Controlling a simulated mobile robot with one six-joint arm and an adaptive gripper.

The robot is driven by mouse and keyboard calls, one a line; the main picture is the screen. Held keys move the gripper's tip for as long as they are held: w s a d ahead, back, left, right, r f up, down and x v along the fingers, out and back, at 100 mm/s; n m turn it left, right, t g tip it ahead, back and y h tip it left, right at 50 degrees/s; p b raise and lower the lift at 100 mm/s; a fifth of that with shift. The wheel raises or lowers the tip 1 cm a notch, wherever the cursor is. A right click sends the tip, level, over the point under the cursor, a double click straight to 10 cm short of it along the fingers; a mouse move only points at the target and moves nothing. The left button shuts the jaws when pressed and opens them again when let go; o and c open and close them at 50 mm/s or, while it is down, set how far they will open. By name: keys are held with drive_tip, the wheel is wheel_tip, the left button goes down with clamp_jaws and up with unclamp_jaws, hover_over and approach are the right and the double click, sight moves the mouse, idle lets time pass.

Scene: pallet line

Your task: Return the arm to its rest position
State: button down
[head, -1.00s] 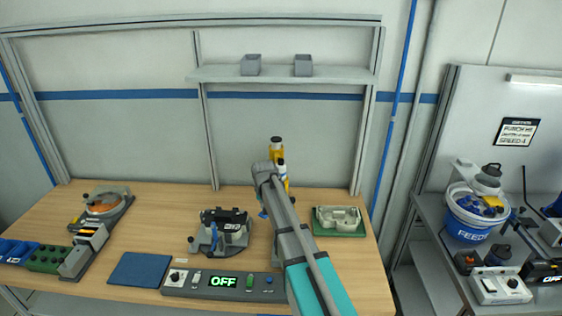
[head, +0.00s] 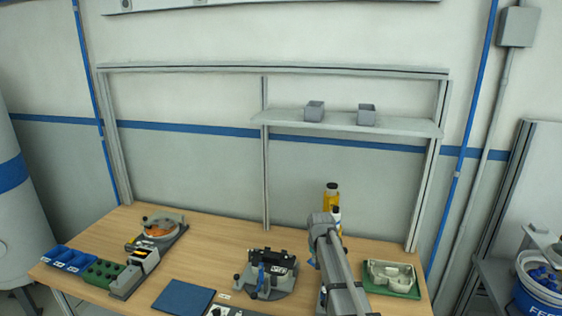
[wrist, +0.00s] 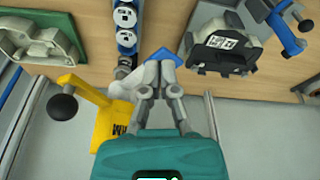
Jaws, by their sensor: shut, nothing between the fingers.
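My arm (head: 345,270) reaches over the right part of the workbench in the head view, and its links hide most of my gripper there. In the wrist view my gripper (wrist: 160,65) is shut, with its fingers together and no held object visible. A small blue piece (wrist: 166,56) shows just beyond the fingertips; I cannot tell what it belongs to. The clamp fixture (head: 268,275) with a black top stands left of my arm, and it also shows in the wrist view (wrist: 222,50).
A grey casting on a green tray (head: 405,290) lies right of my arm. A blue mat (head: 184,297) and blue bins (head: 70,260) are on the left. A shelf (head: 350,124) with two grey boxes hangs above the bench.

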drive_tip(key=s+f+g+b, duration=0.1)
drive_tip(key=s+f+b, duration=0.2)
drive_tip(key=s, duration=0.9)
drive_tip(key=s+f+g+b, duration=0.1)
drive_tip(key=s+f+b, duration=0.3)
drive_tip(key=s, duration=0.9)
drive_tip(key=shift+s+f+n+g, duration=0.3)
drive_tip(key=shift+f+n, duration=0.1)
drive_tip(key=shift+f, duration=0.15)
drive_tip(key=shift+a, duration=0.1)
